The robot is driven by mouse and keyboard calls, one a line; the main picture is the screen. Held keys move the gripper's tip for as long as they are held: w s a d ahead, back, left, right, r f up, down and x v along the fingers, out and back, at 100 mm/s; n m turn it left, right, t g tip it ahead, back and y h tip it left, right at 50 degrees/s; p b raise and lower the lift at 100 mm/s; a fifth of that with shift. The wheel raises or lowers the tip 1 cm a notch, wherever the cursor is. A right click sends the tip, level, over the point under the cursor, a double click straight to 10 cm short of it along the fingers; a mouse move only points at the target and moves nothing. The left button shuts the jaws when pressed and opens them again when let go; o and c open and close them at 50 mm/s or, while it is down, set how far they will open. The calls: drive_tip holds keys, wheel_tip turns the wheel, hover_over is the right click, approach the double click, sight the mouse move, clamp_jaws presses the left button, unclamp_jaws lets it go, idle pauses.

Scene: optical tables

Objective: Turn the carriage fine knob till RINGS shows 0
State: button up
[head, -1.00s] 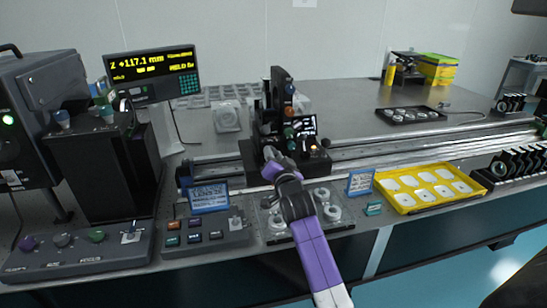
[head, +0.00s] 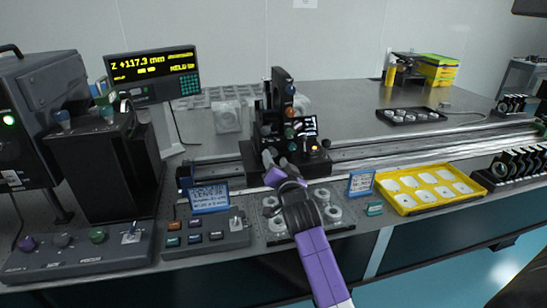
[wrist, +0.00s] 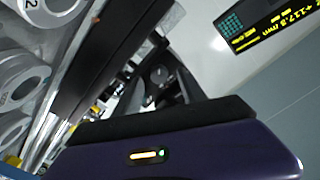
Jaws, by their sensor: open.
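The dark carriage (head: 318,166) sits on the rail with a column of optics on it. My gripper (head: 267,160) is at the carriage's front left side, its purple and grey arm reaching in from below. In the wrist view, my gripper (wrist: 165,90) has its two dark fingers apart, with a round dark knob (wrist: 160,75) between or just beyond them; contact cannot be told. The readout (head: 152,68) at the back left shows Z +117.3 mm in yellow; its smaller lines are too blurred to read. The readout also shows in the wrist view (wrist: 258,27).
A yellow tray (head: 408,208) lies right of my arm. A plate with round lens mounts (head: 333,214) is under my arm. A button box (head: 218,236) and blue sign (head: 208,197) stand to the left. The rail (head: 420,146) runs clear to the right.

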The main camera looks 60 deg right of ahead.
drive_tip(key=v, duration=0.4)
drive_tip(key=shift+s+a, duration=0.2)
drive_tip(key=shift+a, duration=0.15)
idle(0.3)
